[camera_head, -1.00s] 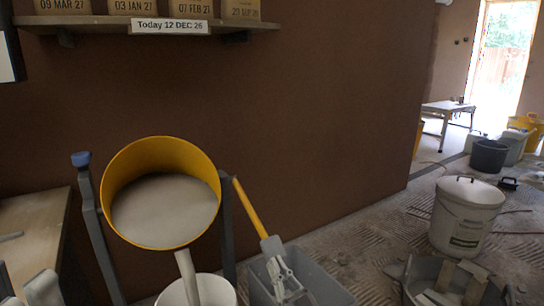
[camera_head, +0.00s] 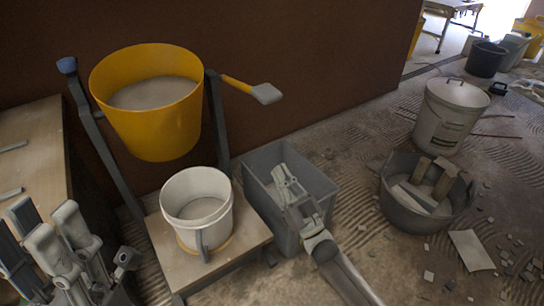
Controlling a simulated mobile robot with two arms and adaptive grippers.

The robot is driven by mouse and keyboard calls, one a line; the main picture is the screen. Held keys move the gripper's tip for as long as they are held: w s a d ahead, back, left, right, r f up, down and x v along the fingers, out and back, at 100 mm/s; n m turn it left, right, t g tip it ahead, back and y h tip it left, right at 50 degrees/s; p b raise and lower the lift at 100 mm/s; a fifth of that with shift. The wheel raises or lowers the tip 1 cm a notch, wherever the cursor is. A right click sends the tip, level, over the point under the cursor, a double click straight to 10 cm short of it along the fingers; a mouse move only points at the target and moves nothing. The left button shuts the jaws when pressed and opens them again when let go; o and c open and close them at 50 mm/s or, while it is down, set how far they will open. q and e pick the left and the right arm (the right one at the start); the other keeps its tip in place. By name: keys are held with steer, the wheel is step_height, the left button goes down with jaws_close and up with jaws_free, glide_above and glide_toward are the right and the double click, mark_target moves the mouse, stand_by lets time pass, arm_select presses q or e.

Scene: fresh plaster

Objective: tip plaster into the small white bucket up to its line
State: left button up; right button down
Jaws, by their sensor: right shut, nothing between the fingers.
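The yellow tub (camera_head: 150,120) hangs nearly upright between two dark posts, with pale plaster (camera_head: 155,93) inside. Its yellow lever (camera_head: 237,84) with a grey end sticks out to the right. The small white bucket (camera_head: 178,215) stands below on a wooden stand, pale grey inside well below the rim; I cannot make out its line. A grey strip runs down its front. My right gripper (camera_head: 284,176) is shut and empty over the grey bin, apart from the lever. My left gripper (camera_head: 48,225) is at the lower left, its jaw state unclear.
A grey rectangular bin (camera_head: 262,161) stands right of the stand. A round grey tub (camera_head: 411,216) of rubble and a lidded white bucket (camera_head: 443,120) are on the right. A wooden bench (camera_head: 35,145) is at left. Loose chips litter the right floor.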

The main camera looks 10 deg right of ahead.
steer(key=shift+r+p+v, duration=0.25)
steer(key=shift+p+v, duration=0.1)
steer(key=shift+v, duration=2)
steer(key=shift+s, duration=0.15)
